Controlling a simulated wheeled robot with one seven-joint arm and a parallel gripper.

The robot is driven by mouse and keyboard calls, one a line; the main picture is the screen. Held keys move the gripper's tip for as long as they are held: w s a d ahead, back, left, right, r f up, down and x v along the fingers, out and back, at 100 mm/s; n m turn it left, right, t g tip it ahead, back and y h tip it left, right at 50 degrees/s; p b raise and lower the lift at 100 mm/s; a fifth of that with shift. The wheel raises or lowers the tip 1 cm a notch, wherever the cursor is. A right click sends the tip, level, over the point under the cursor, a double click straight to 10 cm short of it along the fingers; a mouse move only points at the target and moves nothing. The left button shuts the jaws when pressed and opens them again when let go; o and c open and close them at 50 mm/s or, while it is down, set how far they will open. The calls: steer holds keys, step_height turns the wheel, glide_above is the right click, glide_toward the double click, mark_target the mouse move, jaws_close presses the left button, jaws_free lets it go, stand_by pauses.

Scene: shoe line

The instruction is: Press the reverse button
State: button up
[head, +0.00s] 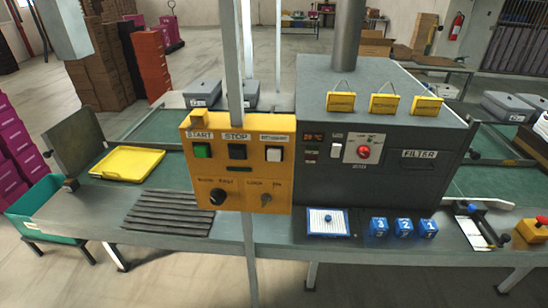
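A yellow control box (238,190) stands on a grey post in the middle of the head view. Its top row has a green button (202,151) under START, a black button (237,152) under STOP and a white button (274,155) at the right. The label over the white button is too small to read surely; it is the only push button there not marked START or STOP. Nothing touches the buttons. My gripper is not in view.
The box also carries a black knob (217,196) and a key switch (266,199). A dark grey machine (400,120) stands behind it at the right. A yellow tray (127,162) lies at the left. The post (250,250) runs down before the bench. The floor in front is clear.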

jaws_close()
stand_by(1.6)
